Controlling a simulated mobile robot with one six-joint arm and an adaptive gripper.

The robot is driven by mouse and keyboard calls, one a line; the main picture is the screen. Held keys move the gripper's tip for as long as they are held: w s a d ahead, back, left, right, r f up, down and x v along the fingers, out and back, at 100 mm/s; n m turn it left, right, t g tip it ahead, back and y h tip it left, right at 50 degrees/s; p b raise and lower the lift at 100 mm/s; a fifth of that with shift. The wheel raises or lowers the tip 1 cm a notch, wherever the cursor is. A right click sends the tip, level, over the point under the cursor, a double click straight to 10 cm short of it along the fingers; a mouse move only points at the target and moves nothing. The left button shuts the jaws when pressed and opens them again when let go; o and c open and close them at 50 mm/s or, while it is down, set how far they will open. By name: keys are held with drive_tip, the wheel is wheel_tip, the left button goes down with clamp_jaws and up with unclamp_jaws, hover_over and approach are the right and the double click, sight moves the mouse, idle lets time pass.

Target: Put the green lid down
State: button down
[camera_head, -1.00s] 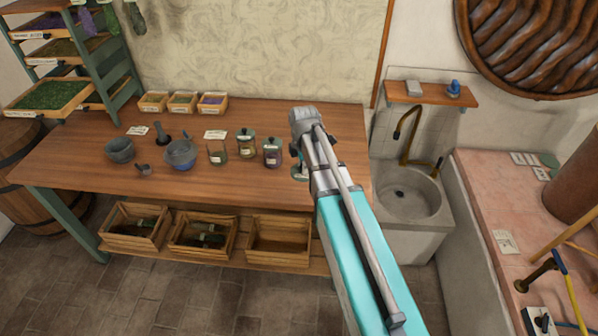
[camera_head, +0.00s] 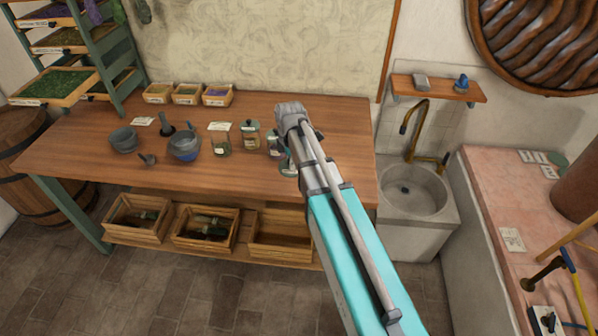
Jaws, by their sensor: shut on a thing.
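My gripper (camera_head: 284,158) points down over the wooden workbench (camera_head: 335,135), just right of the jars, largely hidden behind my own arm. It is shut on a small greenish piece, which looks like the green lid (camera_head: 288,167); only a sliver of it shows. I cannot tell whether it touches the bench. A glass jar with no lid on it (camera_head: 220,140) stands left of a lidded jar (camera_head: 249,133). A third jar with dark contents (camera_head: 273,145) stands close beside my gripper and is partly covered by it.
A blue-grey bowl (camera_head: 184,147), a grey mortar (camera_head: 123,140) and a small scoop (camera_head: 147,160) stand left of the jars. Small wooden boxes (camera_head: 186,94) line the back. The bench's right part and front strip are clear. A sink (camera_head: 413,197) stands to the right.

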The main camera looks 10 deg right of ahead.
idle(0.3)
drive_tip(key=w+d+f+b, duration=0.1)
drive_tip(key=w+f+b, duration=0.2)
drive_tip(key=w, duration=0.1)
drive_tip(key=w+d+f+b, duration=0.2)
drive_tip(key=w+f+b, duration=0.1)
drive_tip(key=w, duration=0.1)
drive_tip(key=w+d+f+b, duration=0.2)
drive_tip(key=w+f+b, duration=0.1)
drive_tip(key=w, duration=0.1)
drive_tip(key=shift+d, duration=0.15)
drive_tip(key=shift+w+f, duration=0.1)
idle(0.3)
drive_tip(key=shift+w+d+f+b, duration=0.15)
drive_tip(key=shift+w+f+b, duration=0.2)
drive_tip(key=shift+f+b, duration=1.55)
drive_tip(key=shift+b, duration=0.1)
drive_tip(key=shift+f, duration=0.15)
